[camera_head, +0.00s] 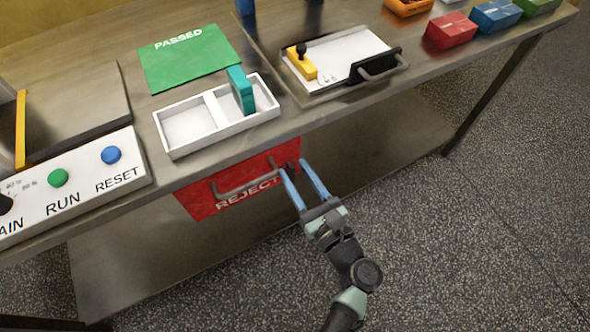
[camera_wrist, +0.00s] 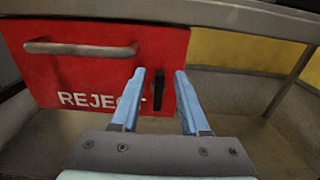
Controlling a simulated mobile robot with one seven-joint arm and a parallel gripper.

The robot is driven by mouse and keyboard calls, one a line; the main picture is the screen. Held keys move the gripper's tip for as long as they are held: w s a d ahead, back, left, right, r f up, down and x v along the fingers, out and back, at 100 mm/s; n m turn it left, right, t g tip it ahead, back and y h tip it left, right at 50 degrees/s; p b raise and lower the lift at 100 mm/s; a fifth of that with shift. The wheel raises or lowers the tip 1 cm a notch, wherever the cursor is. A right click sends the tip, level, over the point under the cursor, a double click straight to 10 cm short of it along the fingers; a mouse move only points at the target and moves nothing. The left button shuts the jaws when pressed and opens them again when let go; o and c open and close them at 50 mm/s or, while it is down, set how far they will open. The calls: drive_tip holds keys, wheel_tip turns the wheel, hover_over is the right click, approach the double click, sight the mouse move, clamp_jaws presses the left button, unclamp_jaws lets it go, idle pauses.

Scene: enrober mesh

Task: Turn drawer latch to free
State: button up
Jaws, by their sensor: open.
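The red drawer front marked REJECT (camera_head: 197,200) hangs under the table, and it fills the upper left of the wrist view (camera_wrist: 30,75). The drawer latch (camera_wrist: 159,90) is a small dark upright lever right of the lettering in the wrist view. My gripper (camera_head: 302,165) has its blue fingers open in front of the right end of the drawer. In the wrist view the fingers (camera_wrist: 161,75) appear on either side of the latch, with no visible contact; how deep they reach is unclear.
Above is the table top with a white two-part tray (camera_head: 163,140) holding a teal block (camera_head: 240,91), a green PASSED mat (camera_head: 190,58) and a button panel (camera_head: 85,190). A lower shelf (camera_head: 130,270) lies below the drawer. The floor at the right is clear.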

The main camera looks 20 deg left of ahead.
drive_tip(key=shift+w+a, duration=0.3)
drive_tip(key=shift+a, duration=0.1)
drive_tip(key=shift+c, duration=0.2)
clamp_jaws()
